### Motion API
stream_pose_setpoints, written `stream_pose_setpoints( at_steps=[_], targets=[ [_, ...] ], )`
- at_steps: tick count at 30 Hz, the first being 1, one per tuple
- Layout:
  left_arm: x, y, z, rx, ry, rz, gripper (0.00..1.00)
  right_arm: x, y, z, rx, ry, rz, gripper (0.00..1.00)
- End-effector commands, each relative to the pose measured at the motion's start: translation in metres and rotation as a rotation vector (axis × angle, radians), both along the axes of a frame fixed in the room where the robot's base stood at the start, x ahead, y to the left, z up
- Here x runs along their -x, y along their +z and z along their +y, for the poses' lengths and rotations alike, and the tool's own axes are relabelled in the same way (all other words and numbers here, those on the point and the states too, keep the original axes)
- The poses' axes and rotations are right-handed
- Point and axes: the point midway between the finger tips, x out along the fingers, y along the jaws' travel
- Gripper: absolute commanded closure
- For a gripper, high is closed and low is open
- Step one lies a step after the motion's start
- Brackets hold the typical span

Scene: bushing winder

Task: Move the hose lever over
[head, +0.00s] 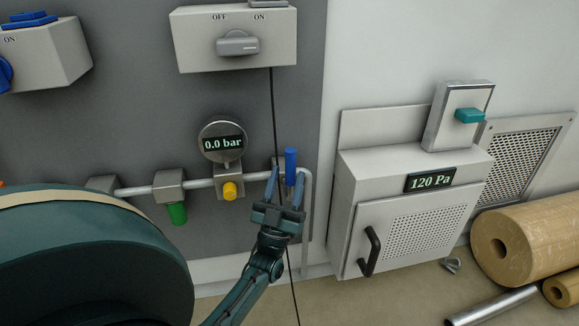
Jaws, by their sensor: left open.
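The likely hose lever is an upright blue handle (290,160) at the right end of the grey pipe (256,176). My left gripper (286,172) comes up from below with its fingers apart, one on each side of the handle's lower part. I cannot tell whether either finger touches the handle. The lever's base is partly hidden behind the gripper. My right gripper is not in view.
A gauge (222,143) reading 0.0 bar sits above a yellow knob (230,190). A green handle (177,213) hangs further left. A thin black cable (272,110) runs down past the gripper. A grey cabinet (398,224) reading 120 Pa stands right.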

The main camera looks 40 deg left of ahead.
Motion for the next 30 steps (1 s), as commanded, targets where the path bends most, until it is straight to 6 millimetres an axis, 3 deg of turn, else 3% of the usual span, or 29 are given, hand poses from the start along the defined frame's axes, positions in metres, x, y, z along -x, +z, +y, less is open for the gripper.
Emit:
stream_pose_setpoints(
  at_steps=[6,12,30],
  targets=[
    [0.029,-0.038,-0.010,0.002,0.000,0.005,0.56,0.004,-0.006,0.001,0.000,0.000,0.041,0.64],
    [0.046,-0.060,-0.016,0.000,-0.001,0.002,0.56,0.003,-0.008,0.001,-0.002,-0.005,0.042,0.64],
    [0.052,-0.066,-0.018,0.000,-0.001,-0.001,0.56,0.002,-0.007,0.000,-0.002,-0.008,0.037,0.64]
  ],
)
